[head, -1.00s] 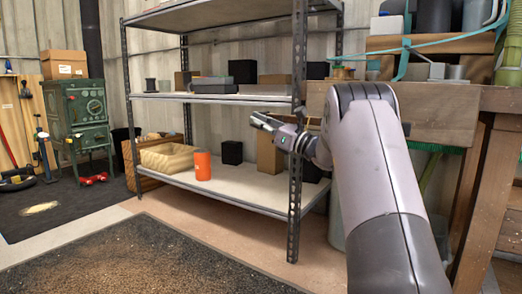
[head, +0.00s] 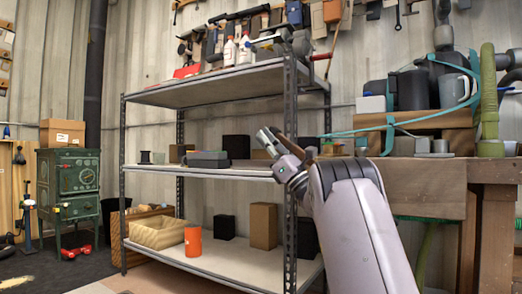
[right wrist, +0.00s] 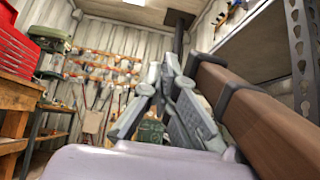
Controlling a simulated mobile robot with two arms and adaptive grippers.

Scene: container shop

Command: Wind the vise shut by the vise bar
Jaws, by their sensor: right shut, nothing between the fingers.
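My right gripper (head: 268,139) is shut and empty, in front of the right end of the middle shelf board. Its grey fingers also show in the right wrist view (right wrist: 158,85), close together. I cannot pick out the vise or its bar with certainty. Small grey blocky metal parts (head: 431,146) stand on the workbench (head: 428,172) to the right, apart from the gripper. A grey metal device (head: 284,43) stands on the top shelf. My left gripper is not in view.
The metal shelf rack (head: 288,200) has a post close to my right arm. An orange cylinder (head: 193,241) and boxes stand on its lower board. A brown beam with a dark band (right wrist: 265,125) is close beside the fingers. A green stove (head: 70,190) stands far left.

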